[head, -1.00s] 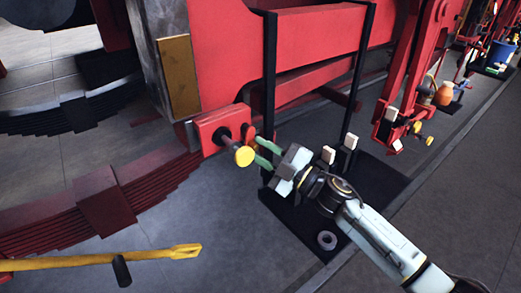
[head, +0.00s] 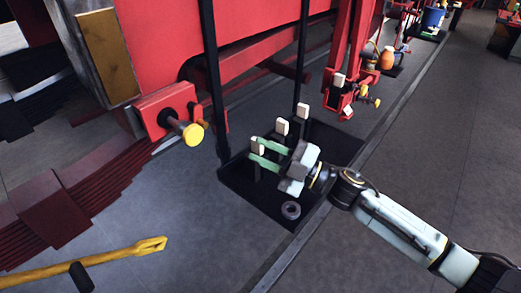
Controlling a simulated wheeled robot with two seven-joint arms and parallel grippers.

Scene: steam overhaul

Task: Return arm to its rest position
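My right arm comes in from the lower right. Its gripper (head: 251,151) has two green fingers held apart, pointing left over the black tray (head: 235,182) on the floor. A white-topped post (head: 258,147) shows between the fingers in the picture; I cannot tell whether they touch it. No held object shows. The yellow-capped pin (head: 192,133) on the red bracket (head: 163,110) is up and left of the fingers, clear of them. My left gripper is not in view.
Two more white-topped posts (head: 282,127) and a grey ring (head: 291,210) are on the tray. Black uprights (head: 212,90) rise by the red beam. A yellow bar (head: 100,257) shows at lower left. Grey floor (head: 450,150) at right is mostly clear.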

